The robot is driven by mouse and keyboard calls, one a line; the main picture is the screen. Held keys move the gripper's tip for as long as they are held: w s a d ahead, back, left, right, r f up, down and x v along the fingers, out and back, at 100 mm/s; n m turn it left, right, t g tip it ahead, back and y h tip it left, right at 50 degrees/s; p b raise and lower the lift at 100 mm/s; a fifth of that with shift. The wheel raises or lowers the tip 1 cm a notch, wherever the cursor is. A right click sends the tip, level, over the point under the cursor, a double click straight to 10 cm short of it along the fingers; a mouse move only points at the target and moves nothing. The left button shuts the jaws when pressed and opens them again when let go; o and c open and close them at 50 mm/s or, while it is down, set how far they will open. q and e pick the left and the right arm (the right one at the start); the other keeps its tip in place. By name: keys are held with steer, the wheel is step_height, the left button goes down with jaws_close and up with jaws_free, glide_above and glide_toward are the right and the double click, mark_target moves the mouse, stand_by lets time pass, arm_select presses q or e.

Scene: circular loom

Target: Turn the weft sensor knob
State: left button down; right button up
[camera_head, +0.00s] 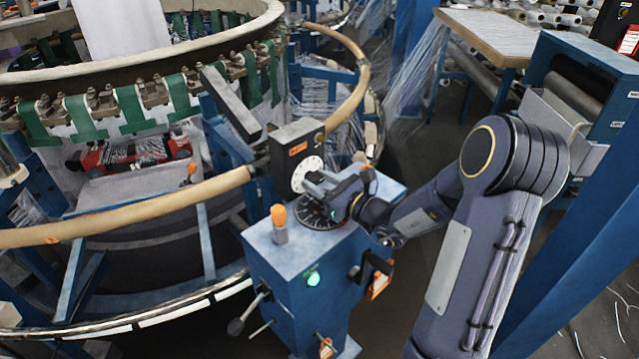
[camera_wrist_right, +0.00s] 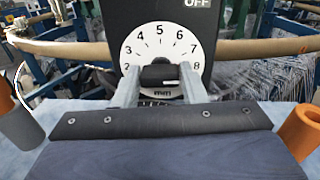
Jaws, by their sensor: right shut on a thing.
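My right gripper (camera_wrist_right: 159,82) is shut on the knob, one finger at each side. In the head view the gripper (camera_head: 314,182) reaches the dial from the right and hides the knob. My left gripper is not in view.
An orange-topped post (camera_head: 280,224) stands on the blue cabinet (camera_head: 270,260), with a black round dial (camera_head: 318,212) below my gripper. A green lit button (camera_head: 313,278) is on its front. A tan hoop rail (camera_head: 130,212) runs beside the box. The loom ring fills the left.

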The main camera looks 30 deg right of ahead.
steer(key=n+b, duration=0.3)
steer(key=b, duration=0.2)
steer(key=shift+f+n, duration=0.15)
steer(key=shift+n, duration=0.25)
steer(key=shift+n+b, duration=0.8)
steer(key=shift+b, duration=0.4)
steer(key=shift+r, duration=0.2)
steer(key=o, duration=1)
steer(key=shift+v, duration=3.9)
steer(key=shift+a+r, duration=0.1)
steer(key=shift+r, duration=0.1)
